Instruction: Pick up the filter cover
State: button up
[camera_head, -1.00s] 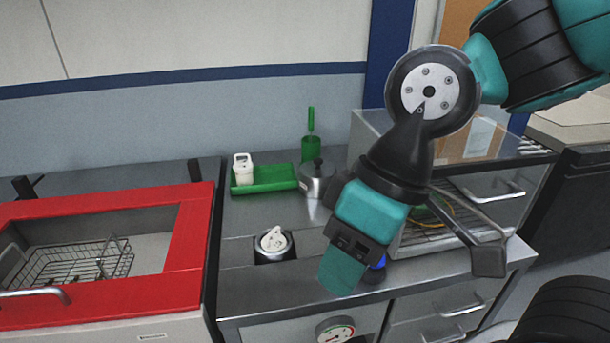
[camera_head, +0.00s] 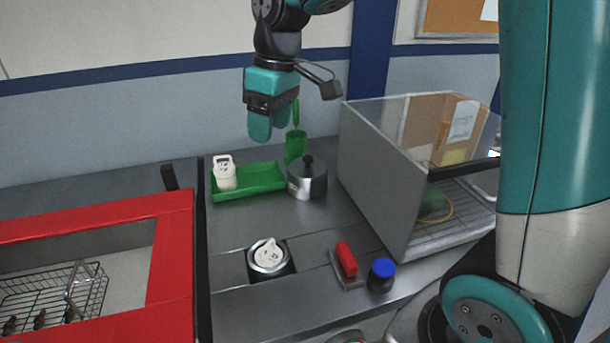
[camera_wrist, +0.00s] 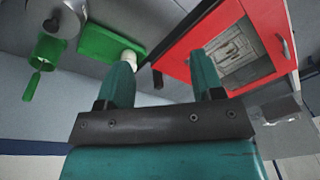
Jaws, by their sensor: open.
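A round white cover (camera_head: 268,252) with a raised grip sits on a round metal housing (camera_head: 256,271) set in the counter; I take it for the filter cover, though its make is small to see. A white handled piece (camera_head: 224,175) stands on a green tray (camera_head: 262,179). My gripper (camera_head: 266,130) is open and empty, in the air above and behind the tray's right end, apart from everything. In the wrist view its teal fingers (camera_wrist: 162,80) are spread, and the white piece (camera_wrist: 129,58) shows beside the left finger. The round white cover is not clearly visible there.
A metal pot with a black knob (camera_head: 307,182) and a green cup (camera_head: 296,147) stand right of the tray.

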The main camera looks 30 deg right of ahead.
jog(key=w+d+f+h, duration=0.1)
jog(key=w+d, duration=0.8)
jog(key=w, duration=0.1)
jog(key=p, duration=0.3)
send_over(308, 157)
jog(key=shift+m+g+h, duration=0.3)
jog(key=shift+m+g, duration=0.1)
notch_tip(308, 157, down, 14)
jog(key=shift+r, duration=0.1)
jog(key=shift+f+p, duration=1.05)
jog(key=shift+f, duration=1.9)
grip_shut()
